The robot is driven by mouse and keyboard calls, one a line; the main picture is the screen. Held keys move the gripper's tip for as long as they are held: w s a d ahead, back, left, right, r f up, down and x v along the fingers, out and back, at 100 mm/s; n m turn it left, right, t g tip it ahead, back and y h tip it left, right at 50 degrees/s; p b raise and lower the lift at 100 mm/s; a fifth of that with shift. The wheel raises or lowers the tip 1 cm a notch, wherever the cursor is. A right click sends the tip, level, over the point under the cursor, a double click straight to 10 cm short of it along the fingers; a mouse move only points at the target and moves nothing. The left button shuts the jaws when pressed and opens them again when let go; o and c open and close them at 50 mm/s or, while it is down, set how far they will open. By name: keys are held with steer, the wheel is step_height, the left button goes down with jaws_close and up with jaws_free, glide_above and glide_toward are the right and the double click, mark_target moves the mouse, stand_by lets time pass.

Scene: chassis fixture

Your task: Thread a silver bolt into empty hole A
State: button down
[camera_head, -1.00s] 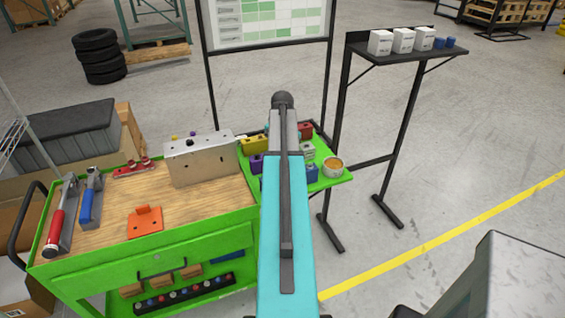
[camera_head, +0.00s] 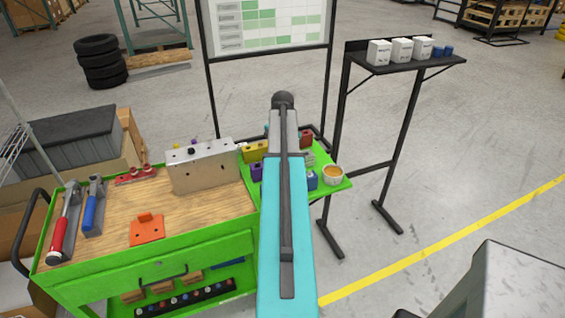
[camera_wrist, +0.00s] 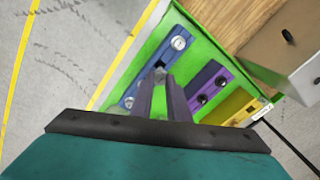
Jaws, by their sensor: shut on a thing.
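The silver metal chassis plate (camera_head: 208,171) stands upright on the wood top of the green cart, with small dark holes in its face; I cannot read which is A. It also shows at the right of the wrist view (camera_wrist: 296,52). My gripper (camera_wrist: 161,76) is over the blue block (camera_wrist: 165,60) on the cart's green side tray, with its fingers closed on a small grey piece that looks like a silver bolt, mostly hidden. Another silver bolt (camera_wrist: 179,43) stands in the blue block's far end. In the head view my arm hides my gripper.
A purple block (camera_wrist: 207,90) and a yellow block (camera_wrist: 240,108) lie beside the blue one. A bowl (camera_head: 333,175) is at the tray's right corner. An orange bracket (camera_head: 147,230) and clamps (camera_head: 92,208) lie on the cart. A black shelf stand (camera_head: 410,62) is at the right.

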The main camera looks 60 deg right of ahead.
steer(key=w+a+n+b, duration=0.2)
steer(key=w+a+n, duration=0.1)
steer(key=w+a, duration=0.85)
steer(key=w+a+n+b, duration=0.1)
steer(key=w+a+n, duration=0.3)
steer(key=w+a, duration=0.8)
steer(key=w+a+n+b, duration=0.2)
steer(key=a+n, duration=0.4)
steer(key=a, duration=2.9)
steer(key=shift+w+b, duration=0.15)
steer(key=shift+b, duration=0.7)
steer(key=shift+r, duration=0.15)
